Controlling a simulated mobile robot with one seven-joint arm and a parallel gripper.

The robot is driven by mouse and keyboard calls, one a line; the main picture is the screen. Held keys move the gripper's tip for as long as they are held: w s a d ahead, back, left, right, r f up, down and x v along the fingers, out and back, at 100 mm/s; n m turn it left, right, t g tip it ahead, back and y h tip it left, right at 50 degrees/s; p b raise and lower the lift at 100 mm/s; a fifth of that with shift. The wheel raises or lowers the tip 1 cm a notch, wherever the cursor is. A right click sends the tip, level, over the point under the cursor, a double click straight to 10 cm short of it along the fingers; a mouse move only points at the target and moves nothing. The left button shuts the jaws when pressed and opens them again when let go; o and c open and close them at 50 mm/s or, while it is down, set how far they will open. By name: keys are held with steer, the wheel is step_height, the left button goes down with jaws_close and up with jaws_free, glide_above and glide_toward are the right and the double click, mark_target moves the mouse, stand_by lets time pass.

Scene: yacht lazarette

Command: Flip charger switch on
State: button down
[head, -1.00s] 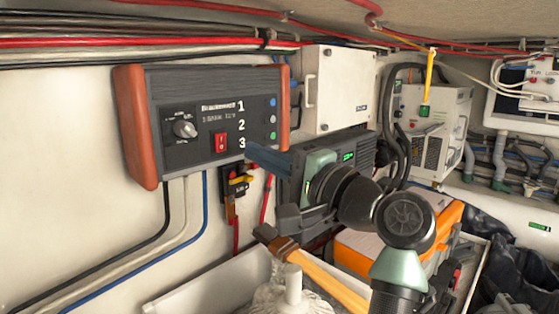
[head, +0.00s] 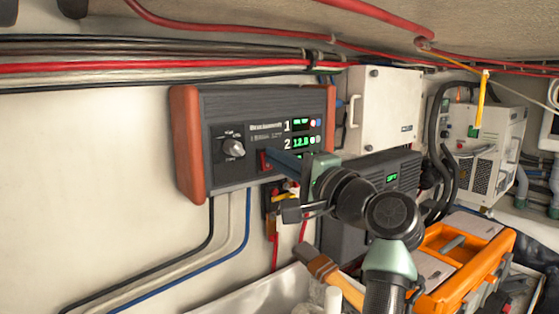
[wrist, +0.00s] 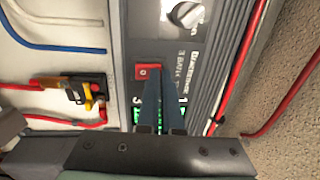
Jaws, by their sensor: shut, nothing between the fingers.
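The battery charger (head: 222,178) is a dark grey box with orange-red end caps on the white wall. Its front has a round knob (head: 232,148), a red rocker switch (head: 263,161) and green lit displays (head: 301,142) beside the numbers 1 and 2. My gripper (head: 272,158) is shut and empty, its blue-grey fingertips at the switch. In the wrist view the fingertips (wrist: 160,78) lie over the right edge of the red switch (wrist: 147,72), seemingly touching it; contact is not certain. The fingers hide part of the switch and lower displays.
Red and black cables (head: 150,66) run above the charger. A white box (head: 385,110) and a dark unit with a green display (head: 392,178) stand to the right. A fuse holder (head: 271,200) hangs below. An orange toolbox (head: 490,255) and a hammer (head: 325,272) lie lower.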

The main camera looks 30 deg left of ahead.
steer(key=b+v, duration=0.6)
steer(key=v, duration=0.7)
stand_by(0.4)
